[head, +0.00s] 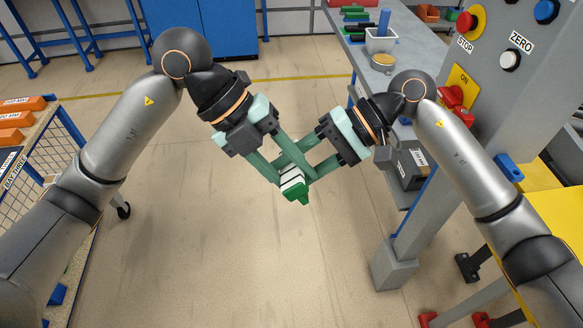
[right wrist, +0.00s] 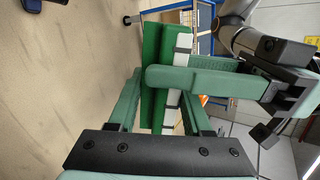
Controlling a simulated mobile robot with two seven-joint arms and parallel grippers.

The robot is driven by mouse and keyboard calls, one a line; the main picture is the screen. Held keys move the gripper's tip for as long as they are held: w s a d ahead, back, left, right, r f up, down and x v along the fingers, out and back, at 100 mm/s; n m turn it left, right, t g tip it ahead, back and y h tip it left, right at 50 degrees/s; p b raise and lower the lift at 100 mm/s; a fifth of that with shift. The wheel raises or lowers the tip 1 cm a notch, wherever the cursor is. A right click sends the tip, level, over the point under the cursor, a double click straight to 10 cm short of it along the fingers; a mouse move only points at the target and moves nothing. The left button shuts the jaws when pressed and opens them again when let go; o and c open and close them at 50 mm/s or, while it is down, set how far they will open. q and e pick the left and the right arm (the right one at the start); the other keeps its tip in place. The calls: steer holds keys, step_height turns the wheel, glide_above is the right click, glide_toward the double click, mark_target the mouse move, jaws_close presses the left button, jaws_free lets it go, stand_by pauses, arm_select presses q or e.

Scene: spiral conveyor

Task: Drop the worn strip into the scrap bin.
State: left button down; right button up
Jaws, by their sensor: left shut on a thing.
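The worn strip (head: 297,194) is green with pale bands and hangs in front of me above the floor. My left gripper (head: 294,178) is shut on it. My right gripper (head: 297,171) reaches in from the right to the same place, its fingers apart. In the right wrist view the strip (right wrist: 152,75) lies between the right fingers (right wrist: 160,100), with a left finger (right wrist: 190,77) across it. The fingers hide part of the strip. I cannot tell which container is the scrap bin.
A grey box (head: 381,42) and a tan-filled bowl (head: 384,61) stand on a bench at the back right. A control panel (head: 505,60) with buttons and a grey post are on the right. A wire-sided cart (head: 38,160) with orange blocks is on the left. The middle floor is clear.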

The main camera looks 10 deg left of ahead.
steer(key=shift+r, duration=0.1)
jaws_close()
arm_select(q)
steer(key=shift+c, duration=1.9)
jaws_free()
steer(key=shift+r, duration=0.1)
